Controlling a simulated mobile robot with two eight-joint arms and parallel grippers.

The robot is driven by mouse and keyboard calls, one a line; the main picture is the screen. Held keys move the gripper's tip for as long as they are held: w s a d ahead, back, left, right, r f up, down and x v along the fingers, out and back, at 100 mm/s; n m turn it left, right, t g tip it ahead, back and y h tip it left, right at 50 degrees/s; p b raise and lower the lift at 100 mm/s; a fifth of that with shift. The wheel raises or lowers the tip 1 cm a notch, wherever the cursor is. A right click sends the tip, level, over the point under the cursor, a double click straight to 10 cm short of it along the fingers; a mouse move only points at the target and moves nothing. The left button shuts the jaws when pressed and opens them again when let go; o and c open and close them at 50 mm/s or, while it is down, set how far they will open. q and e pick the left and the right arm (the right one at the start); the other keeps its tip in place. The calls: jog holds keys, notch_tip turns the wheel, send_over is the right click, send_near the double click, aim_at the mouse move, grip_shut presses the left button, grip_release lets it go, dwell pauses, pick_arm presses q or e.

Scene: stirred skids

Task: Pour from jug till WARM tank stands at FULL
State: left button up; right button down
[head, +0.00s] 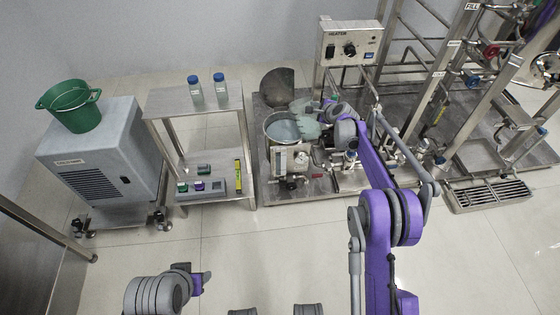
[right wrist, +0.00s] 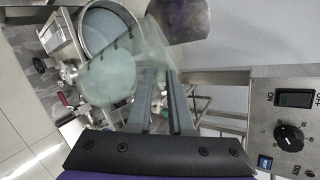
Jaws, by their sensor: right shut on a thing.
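The steel tank (head: 268,141) stands open on the skid, with grey-blue liquid (head: 284,129) inside. It also shows in the right wrist view (right wrist: 82,32). Its front carries a pale panel (head: 281,161); I cannot read any WARM or FULL marking. My right gripper (head: 322,114) is shut on the translucent greenish jug (head: 307,128), held at the tank's right rim. In the right wrist view the jug (right wrist: 108,78) looks tilted and overlaps the rim. I cannot make out a stream. My left gripper (head: 204,281) is low at the front, away from the tank; its jaws are unclear.
The round lid (head: 277,86) stands raised behind the tank. The heater box (head: 350,44) is on a post behind my right arm. A steel cart (head: 165,100) with bottles and a grey chiller (head: 100,160) with a green bucket (head: 75,107) are left. The floor in front is clear.

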jog(key=shift+s+d+r+t+p, duration=0.25)
jog(key=shift+s+r+p, duration=0.1)
jog(key=shift+r+p, duration=0.1)
jog(key=shift+s+d+r+t+p, duration=0.15)
jog(key=shift+s+d+r+p, duration=0.05)
jog(key=shift+s+r+p, duration=0.2)
pick_arm(q)
notch_tip(320, 180, up, 8)
jog(key=p, duration=0.4)
jog(key=shift+s, duration=0.25)
pick_arm(e)
jog(key=s+d+r+m+t+y, duration=0.1)
jog(key=s+d+r+t+y, duration=0.1)
jog(key=s+d+t, duration=0.2)
jog(key=shift+s+r+t+y, duration=0.4)
jog(key=shift+s+t, duration=0.2)
jog(key=shift+s, duration=0.55)
pick_arm(q)
jog(key=shift+f, duration=0.1)
